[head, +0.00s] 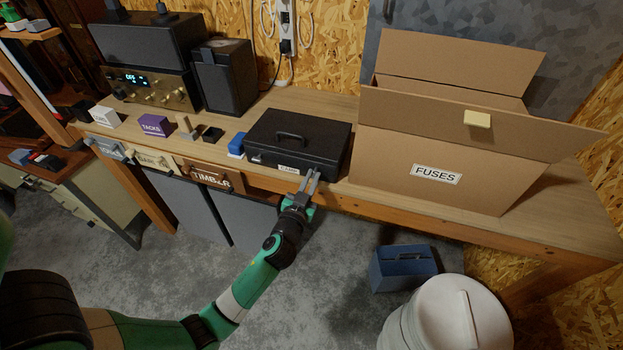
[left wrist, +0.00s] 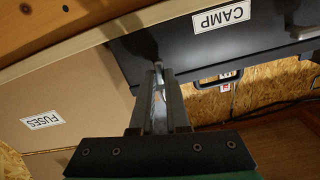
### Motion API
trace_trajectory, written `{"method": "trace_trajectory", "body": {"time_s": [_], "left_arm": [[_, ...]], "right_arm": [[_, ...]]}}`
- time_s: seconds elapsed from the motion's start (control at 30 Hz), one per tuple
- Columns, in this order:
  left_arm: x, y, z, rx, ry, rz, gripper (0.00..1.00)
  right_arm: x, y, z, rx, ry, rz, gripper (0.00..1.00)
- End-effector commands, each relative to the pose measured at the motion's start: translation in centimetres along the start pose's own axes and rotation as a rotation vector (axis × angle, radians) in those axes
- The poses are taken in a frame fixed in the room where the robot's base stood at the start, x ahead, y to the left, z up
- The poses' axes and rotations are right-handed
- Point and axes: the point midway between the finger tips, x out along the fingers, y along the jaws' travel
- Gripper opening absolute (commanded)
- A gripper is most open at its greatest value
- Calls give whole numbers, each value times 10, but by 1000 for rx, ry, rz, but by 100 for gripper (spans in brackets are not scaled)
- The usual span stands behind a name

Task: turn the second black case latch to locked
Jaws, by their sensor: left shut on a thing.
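The black case (head: 300,135) lies closed on the bench, its handle on the lid and a white CAMP label on its front. In the left wrist view the case (left wrist: 185,45) shows upside down with the label (left wrist: 221,17). My left gripper (head: 313,178) is at the right end of the case's front, shut on the latch there. In the left wrist view its fingertips (left wrist: 158,69) meet at the case front and hide most of that latch, so its angle cannot be told. Another latch (head: 257,157) shows small at the front's left end. My right gripper is out of view.
A large open cardboard box labelled FUSES (head: 440,150) stands close right of the case. A blue block (head: 237,145) and a purple TACKS box (head: 154,125) lie to the left. Drawers with labels, one TIMBER (head: 212,178), hang under the bench edge. A white bucket (head: 445,315) stands on the floor.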

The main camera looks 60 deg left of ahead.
Motion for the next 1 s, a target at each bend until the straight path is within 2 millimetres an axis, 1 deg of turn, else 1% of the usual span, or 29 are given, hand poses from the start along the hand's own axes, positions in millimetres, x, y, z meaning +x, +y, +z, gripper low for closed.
{"method": "trace_trajectory", "body": {"time_s": [0.47,1.0], "left_arm": [[0,2,0,442,0,0,0],[0,4,1,956,1,1,0]], "right_arm": [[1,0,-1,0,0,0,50],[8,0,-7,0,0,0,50]]}}
